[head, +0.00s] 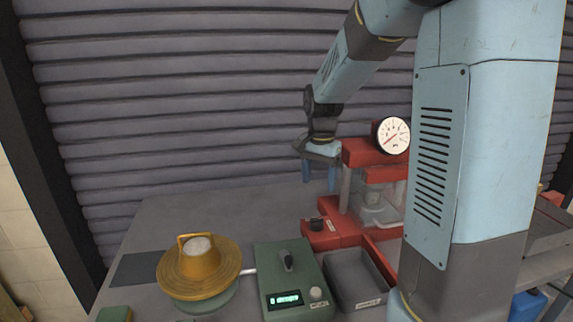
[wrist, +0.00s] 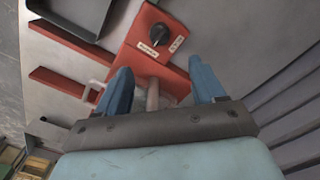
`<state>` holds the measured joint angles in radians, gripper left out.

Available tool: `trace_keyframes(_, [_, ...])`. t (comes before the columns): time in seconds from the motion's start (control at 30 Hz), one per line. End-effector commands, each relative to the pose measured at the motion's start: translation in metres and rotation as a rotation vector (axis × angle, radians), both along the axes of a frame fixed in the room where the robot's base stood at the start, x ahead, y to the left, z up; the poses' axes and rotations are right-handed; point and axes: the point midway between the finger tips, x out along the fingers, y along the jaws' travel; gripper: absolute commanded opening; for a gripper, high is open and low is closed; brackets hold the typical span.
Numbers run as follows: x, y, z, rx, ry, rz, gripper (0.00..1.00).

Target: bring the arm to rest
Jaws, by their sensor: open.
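My gripper (head: 319,178) hangs fingers-down over the back of the grey worktable in the head view, at the left rear of the red machine. Its two blue fingers are spread and nothing shows held between them. In the wrist view the open fingers (wrist: 160,78) point toward the red machine, and a pale post (wrist: 152,95) of it shows in the gap beyond. I cannot tell the exact clearance between fingers and machine. My arm is bent, with its forearm reaching down from the upper right.
The red machine (head: 322,237) carries a round gauge (head: 393,135). A grey tray (head: 356,279) stands before it, with a green box (head: 293,280) with a display to its left. A ribbed wall (head: 180,100) closes the back.

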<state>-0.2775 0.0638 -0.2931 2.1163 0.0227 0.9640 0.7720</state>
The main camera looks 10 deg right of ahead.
Motion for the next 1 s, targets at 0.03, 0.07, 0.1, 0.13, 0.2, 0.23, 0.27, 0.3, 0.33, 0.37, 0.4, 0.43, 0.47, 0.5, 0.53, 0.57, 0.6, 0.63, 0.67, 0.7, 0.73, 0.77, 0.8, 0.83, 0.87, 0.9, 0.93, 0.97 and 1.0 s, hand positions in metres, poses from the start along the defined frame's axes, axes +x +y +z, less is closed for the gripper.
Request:
trace_keyframes(0.03, [-0.001, 0.0, 0.001, 0.001, -0.003, 0.003, 0.69])
trace_keyframes(0.07, [-0.002, 0.0, 0.003, 0.003, -0.006, 0.007, 0.69])
trace_keyframes(0.1, [-0.005, 0.0, 0.005, 0.005, -0.011, 0.015, 0.69])
trace_keyframes(0.13, [-0.008, -0.001, 0.008, 0.008, -0.018, 0.024, 0.69])
trace_keyframes(0.2, [-0.016, -0.002, 0.017, 0.016, -0.038, 0.054, 0.69])
trace_keyframes(0.23, [-0.021, -0.002, 0.021, 0.019, -0.048, 0.071, 0.69])
trace_keyframes(0.27, [-0.026, -0.002, 0.026, 0.023, -0.06, 0.089, 0.69])
trace_keyframes(0.3, [-0.034, -0.003, 0.032, 0.026, -0.077, 0.116, 0.69])
trace_keyframes(0.33, [-0.04, -0.003, 0.037, 0.028, -0.09, 0.137, 0.69])
trace_keyframes(0.37, [-0.046, -0.003, 0.041, 0.03, -0.103, 0.157, 0.69])
trace_keyframes(0.4, [-0.053, -0.003, 0.047, 0.032, -0.121, 0.185, 0.69])
trace_keyframes(0.43, [-0.059, -0.004, 0.051, 0.032, -0.133, 0.207, 0.69])
trace_keyframes(0.47, [-0.065, -0.004, 0.055, 0.032, -0.146, 0.228, 0.69])
trace_keyframes(0.5, [-0.073, -0.004, 0.06, 0.031, -0.165, 0.255, 0.69])
trace_keyframes(0.53, [-0.079, -0.004, 0.064, 0.029, -0.179, 0.276, 0.69])
trace_keyframes(0.57, [-0.085, -0.004, 0.067, 0.027, -0.191, 0.297, 0.69])
trace_keyframes(0.6, [-0.093, -0.004, 0.072, 0.022, -0.21, 0.325, 0.69])
trace_keyframes(0.63, [-0.1, -0.004, 0.075, 0.019, -0.222, 0.345, 0.69])
trace_keyframes(0.67, [-0.106, -0.004, 0.078, 0.015, -0.235, 0.367, 0.69])
trace_keyframes(0.7, [-0.114, -0.004, 0.082, 0.008, -0.253, 0.394, 0.69])
trace_keyframes(0.73, [-0.12, -0.004, 0.084, 0.003, -0.265, 0.414, 0.69])
trace_keyframes(0.77, [-0.127, -0.004, 0.087, -0.003, -0.278, 0.435, 0.69])
trace_keyframes(0.8, [-0.135, -0.004, 0.09, -0.012, -0.295, 0.462, 0.69])
trace_keyframes(0.83, [-0.141, -0.004, 0.092, -0.019, -0.307, 0.482, 0.69])
trace_keyframes(0.87, [-0.147, -0.003, 0.094, -0.027, -0.319, 0.503, 0.69])
trace_keyframes(0.9, [-0.155, -0.003, 0.096, -0.039, -0.335, 0.53, 0.69])
trace_keyframes(0.93, [-0.162, -0.003, 0.098, -0.048, -0.347, 0.549, 0.69])
trace_keyframes(0.97, [-0.168, -0.003, 0.099, -0.057, -0.359, 0.569, 0.69])
trace_keyframes(1.0, [-0.176, -0.002, 0.101, -0.072, -0.374, 0.597, 0.69])
